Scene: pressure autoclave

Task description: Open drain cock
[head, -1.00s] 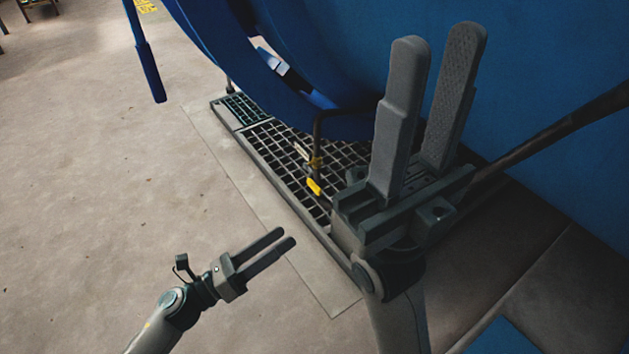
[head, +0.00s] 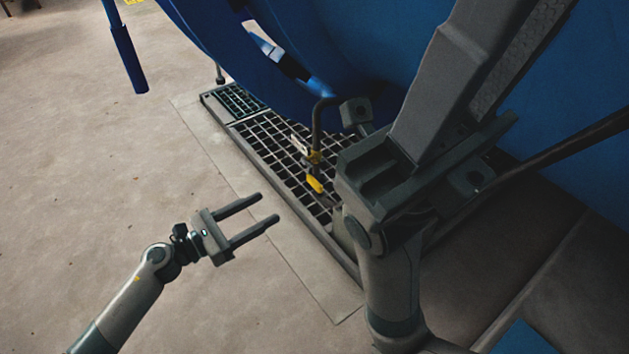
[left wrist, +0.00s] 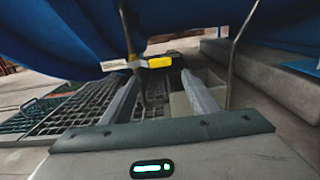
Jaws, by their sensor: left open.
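The drain cock has a yellow handle (head: 315,184) low on a dark bent pipe (head: 318,122) under the blue vessel, above a floor grate. A pale tag hangs beside it. My left gripper (head: 268,207) is open and empty, to the left of the cock and apart from it, fingers pointing towards it. In the left wrist view the yellow handle (left wrist: 158,62) shows ahead of the fingertips, roughly between them. My right gripper (head: 485,70) is large in the right foreground; its fingertips are cut off by the top edge, so its opening cannot be judged.
The blue vessel (head: 380,50) hangs over the grate (head: 262,135). A blue bar (head: 128,58) hangs down at the upper left. A dark bar (head: 560,150) crosses at the right. The concrete floor on the left is clear.

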